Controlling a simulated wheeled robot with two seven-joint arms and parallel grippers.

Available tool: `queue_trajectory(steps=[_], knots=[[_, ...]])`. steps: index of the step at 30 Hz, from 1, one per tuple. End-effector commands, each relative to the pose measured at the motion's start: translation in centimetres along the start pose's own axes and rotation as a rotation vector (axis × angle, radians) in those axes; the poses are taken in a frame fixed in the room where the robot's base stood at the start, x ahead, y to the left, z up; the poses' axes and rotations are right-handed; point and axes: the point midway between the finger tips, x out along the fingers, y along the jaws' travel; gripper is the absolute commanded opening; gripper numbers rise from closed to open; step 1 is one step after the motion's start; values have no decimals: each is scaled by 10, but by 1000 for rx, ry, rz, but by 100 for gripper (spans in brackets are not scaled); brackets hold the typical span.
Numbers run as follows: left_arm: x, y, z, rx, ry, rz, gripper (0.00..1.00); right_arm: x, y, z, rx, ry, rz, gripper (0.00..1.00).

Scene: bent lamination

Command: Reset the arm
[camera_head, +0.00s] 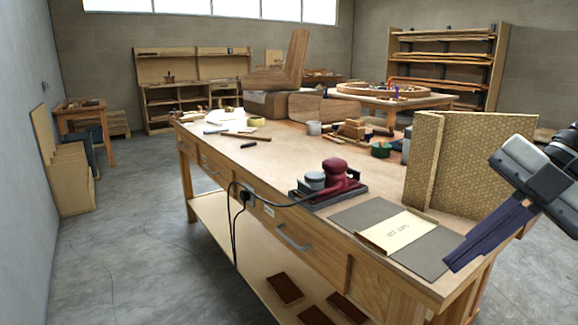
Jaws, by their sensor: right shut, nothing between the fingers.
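My right gripper (462,262) reaches in from the right edge, its dark fingers pointing down and left over the near right corner of the workbench (300,160). Its fingers are closed together with nothing between them. The fingertips are close to the dark grey sheet (425,258) on the bench; I cannot tell whether they touch it. A cream paper packet (397,231) lies on that sheet, left of the fingertips. My left gripper does not show in this view.
A red sander (340,177) sits on a dark tray, its cable hanging over the front edge. Patterned upright panels (470,160) stand behind my gripper. Tools and wood blocks (353,129) crowd the back.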

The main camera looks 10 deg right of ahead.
Motion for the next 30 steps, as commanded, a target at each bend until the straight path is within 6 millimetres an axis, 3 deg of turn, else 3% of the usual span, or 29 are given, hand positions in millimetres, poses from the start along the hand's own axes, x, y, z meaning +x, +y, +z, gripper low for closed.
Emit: queue_trajectory(steps=[7,14,20,23,26,30], knots=[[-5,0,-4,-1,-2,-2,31,49,22,27,93,290,409,0],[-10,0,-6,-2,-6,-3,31,96,18,80,340,364,815,0],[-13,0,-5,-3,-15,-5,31,154,-24,130,654,274,1042,0],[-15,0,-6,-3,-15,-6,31,194,-58,145,833,196,1093,0],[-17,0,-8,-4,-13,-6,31,241,-99,149,1026,106,1094,0],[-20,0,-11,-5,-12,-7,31,309,-157,129,1277,-10,1015,0]])
